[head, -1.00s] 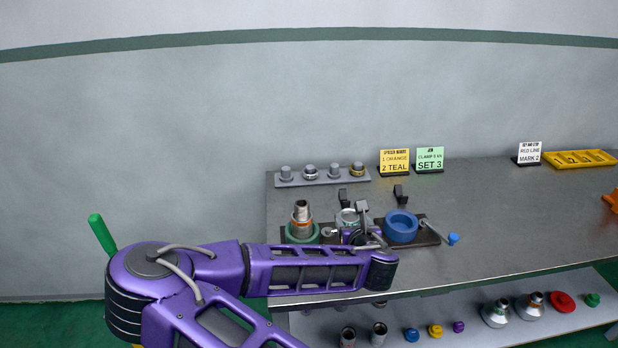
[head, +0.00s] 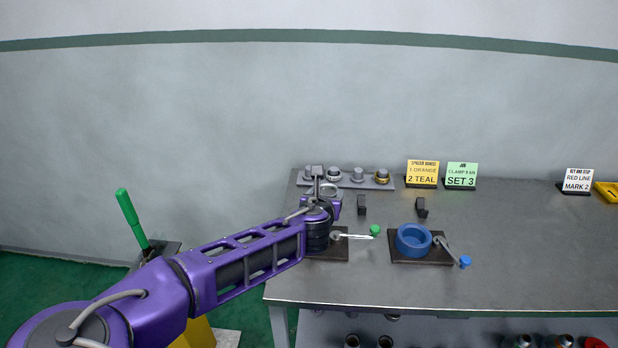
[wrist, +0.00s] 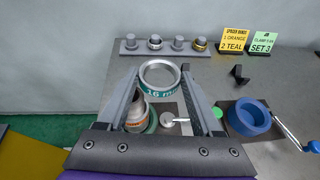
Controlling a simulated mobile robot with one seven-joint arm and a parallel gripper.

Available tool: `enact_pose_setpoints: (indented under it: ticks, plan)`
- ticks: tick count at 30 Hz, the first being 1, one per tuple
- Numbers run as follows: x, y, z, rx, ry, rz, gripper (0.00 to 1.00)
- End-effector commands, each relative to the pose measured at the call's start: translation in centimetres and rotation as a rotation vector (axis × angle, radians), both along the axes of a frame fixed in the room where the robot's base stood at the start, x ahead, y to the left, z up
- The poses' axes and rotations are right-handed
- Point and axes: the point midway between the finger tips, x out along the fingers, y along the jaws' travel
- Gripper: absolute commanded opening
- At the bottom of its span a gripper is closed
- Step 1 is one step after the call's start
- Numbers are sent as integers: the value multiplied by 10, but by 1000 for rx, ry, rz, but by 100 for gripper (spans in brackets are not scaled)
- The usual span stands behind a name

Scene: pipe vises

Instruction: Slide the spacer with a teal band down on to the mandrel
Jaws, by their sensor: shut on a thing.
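The spacer with a teal band (wrist: 161,88) is a metal ring marked "16 m…", held between the fingers of my gripper (wrist: 161,80). In the head view its rim (head: 331,188) shows beside my gripper (head: 322,190), above the bench. In the wrist view the mandrel (wrist: 136,108) stands upright in the green vise (wrist: 151,122), with an orange-banded spacer (wrist: 136,123) low on it. The held spacer appears up and right of the mandrel, apart from it. In the head view my arm hides the mandrel and green vise.
A blue vise (head: 413,239) with a crank stands to the right. A rack of several pegs (head: 357,177) lies along the back, some with rings. Two small black blocks (head: 421,208) stand behind the vises. Yellow (head: 422,173) and green (head: 461,175) signs stand behind.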

Motion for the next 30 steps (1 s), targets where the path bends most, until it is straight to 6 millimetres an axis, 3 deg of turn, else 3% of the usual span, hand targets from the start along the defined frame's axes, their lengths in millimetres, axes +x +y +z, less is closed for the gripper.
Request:
enact_pose_setpoints:
  ticks: [1,3,9,24,30]
  plan:
    - [0,16,13,7,-2,-6,13]
    - [-2,28,26,6,-1,-27,13]
    - [-5,43,44,2,1,-61,13]
    - [-6,43,48,-5,-1,-67,13]
    - [-6,43,32,-4,-1,-68,13]
